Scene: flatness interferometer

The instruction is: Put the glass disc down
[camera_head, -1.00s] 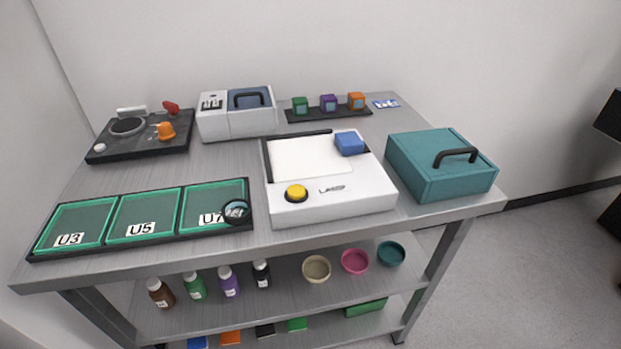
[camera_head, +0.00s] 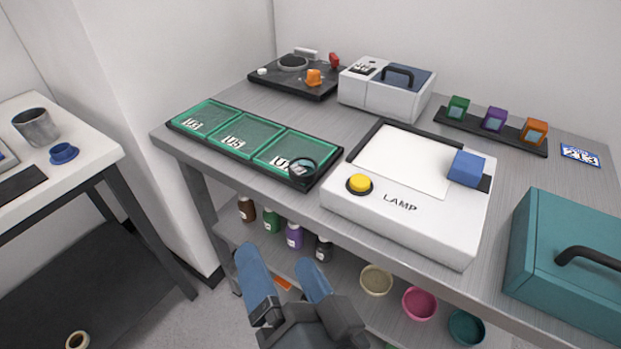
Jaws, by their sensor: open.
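The glass disc (camera_head: 303,171) is a small clear round with a dark rim. It lies at the front right corner of the black tray (camera_head: 229,153) with three green-lined compartments, over part of the rightmost compartment's label. I cannot tell whether it lies flat or rests on the tray's edge. My gripper (camera_head: 281,262) is open, with two blue-grey fingers apart and nothing between them. It shows at the bottom of the view, in front of the bench and clear of the disc.
The white lamp box (camera_head: 400,225) with a yellow button stands right of the tray. A teal case (camera_head: 560,265) is at the far right. Bottles (camera_head: 271,220) and bowls (camera_head: 420,302) fill the lower shelf. A white side table (camera_head: 60,185) stands at the left.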

